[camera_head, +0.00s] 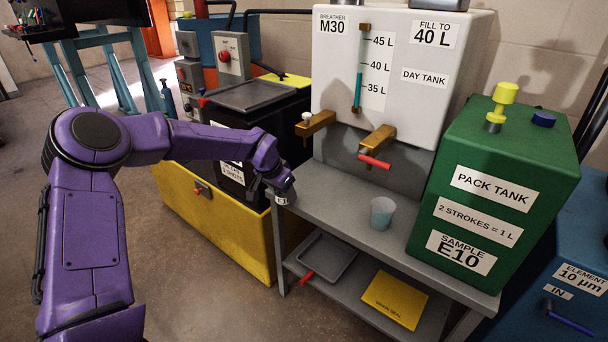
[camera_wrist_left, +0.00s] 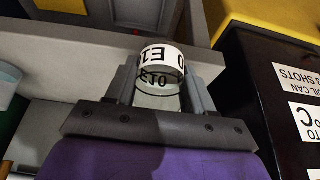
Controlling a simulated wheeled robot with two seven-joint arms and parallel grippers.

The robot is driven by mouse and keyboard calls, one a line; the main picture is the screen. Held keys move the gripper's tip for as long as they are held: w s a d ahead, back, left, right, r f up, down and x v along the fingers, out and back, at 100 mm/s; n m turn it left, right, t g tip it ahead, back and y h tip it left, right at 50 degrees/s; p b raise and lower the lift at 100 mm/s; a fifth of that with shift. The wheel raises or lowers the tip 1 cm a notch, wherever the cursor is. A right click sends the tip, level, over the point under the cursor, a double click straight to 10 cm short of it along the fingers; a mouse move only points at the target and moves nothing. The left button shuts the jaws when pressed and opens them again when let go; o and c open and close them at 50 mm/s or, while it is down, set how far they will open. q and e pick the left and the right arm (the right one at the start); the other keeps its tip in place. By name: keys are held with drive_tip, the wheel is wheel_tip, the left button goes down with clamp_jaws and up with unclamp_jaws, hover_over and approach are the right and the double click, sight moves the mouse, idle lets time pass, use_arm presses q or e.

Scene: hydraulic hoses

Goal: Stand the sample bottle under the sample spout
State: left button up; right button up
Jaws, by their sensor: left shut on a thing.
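My left gripper (camera_head: 281,190) is at the left end of the grey bench. In the left wrist view its fingers (camera_wrist_left: 160,92) are shut on the sample bottle (camera_wrist_left: 158,56), a small clear bottle with a white band lettered in black, partly readable as E10. In the head view only a bit of the bottle (camera_head: 283,200) shows below the gripper. The white day tank (camera_head: 456,75) has two brass outlets: a left one (camera_head: 316,123) with a white knob and a right one (camera_head: 378,141) with a red handle. Neither is labelled as the sample spout. My right gripper is out of view.
A translucent cup (camera_head: 382,213) stands on the grey bench (camera_head: 345,215) below the right outlet. The green pack tank (camera_head: 492,190) stands to its right. A grey tray (camera_head: 326,257) and yellow mat (camera_head: 396,299) lie on the lower shelf. A yellow-based black unit (camera_head: 225,235) is left.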

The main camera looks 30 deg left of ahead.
use_arm(q)
drive_tip(key=w, duration=0.2)
drive_tip(key=w+p, duration=0.1)
drive_tip(key=w, duration=0.2)
drive_tip(key=shift+w+d, duration=0.2)
drive_tip(key=shift+w, duration=0.1)
drive_tip(key=w, duration=0.4)
drive_tip(key=shift+w+d, duration=0.25)
drive_tip(key=shift+w, duration=0.05)
drive_tip(key=shift+s+f, duration=0.1)
drive_tip(key=shift+s, duration=0.05)
drive_tip(key=o, duration=1)
